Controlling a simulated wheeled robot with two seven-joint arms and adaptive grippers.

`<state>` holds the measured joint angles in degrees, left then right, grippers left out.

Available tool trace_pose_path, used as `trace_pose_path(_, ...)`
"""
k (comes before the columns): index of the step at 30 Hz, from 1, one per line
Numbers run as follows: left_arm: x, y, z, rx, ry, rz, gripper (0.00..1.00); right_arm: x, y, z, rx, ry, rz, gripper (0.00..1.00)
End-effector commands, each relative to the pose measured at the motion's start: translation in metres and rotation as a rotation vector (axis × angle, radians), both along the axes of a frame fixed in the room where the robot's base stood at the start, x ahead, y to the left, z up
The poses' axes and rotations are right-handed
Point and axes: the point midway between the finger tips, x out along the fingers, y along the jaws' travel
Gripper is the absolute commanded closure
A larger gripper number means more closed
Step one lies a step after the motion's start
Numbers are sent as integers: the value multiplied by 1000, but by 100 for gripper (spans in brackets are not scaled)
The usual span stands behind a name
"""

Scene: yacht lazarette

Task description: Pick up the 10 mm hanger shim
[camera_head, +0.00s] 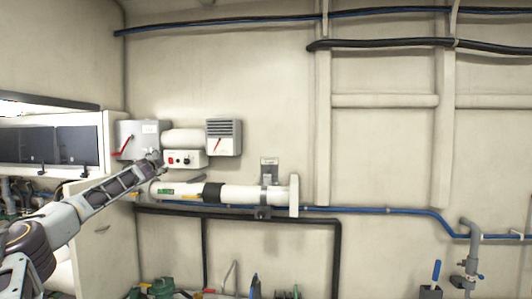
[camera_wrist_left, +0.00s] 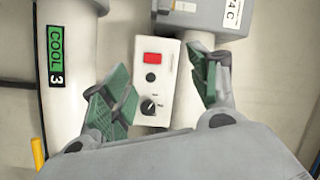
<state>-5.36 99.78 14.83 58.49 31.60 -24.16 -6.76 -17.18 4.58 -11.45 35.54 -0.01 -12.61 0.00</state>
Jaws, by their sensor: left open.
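I cannot make out the 10 mm hanger shim in either view. A white horizontal pipe (camera_head: 235,194) with a dark band runs along the wall, and a grey hanger bracket (camera_head: 269,172) stands at its right part. My right gripper is not in view.
A white control box (camera_wrist_left: 161,82) with a red button and a black knob shows between the fingers. A white pipe (camera_wrist_left: 68,85) with a green "COOL 3" label is left of them. A grey vented box (camera_head: 223,137) is on the wall. Tools (camera_head: 255,285) show at the bottom edge.

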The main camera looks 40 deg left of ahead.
Motion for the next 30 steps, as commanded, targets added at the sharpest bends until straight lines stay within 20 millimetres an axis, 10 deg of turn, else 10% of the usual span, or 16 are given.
trace_pose_path(9,30,-85,122,54,-23,-74,39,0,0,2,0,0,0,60)
trace_pose_path(18,56,-193,204,92,39,-166,39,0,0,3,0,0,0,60)
trace_pose_path(30,80,-361,226,146,345,-344,39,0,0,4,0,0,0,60)
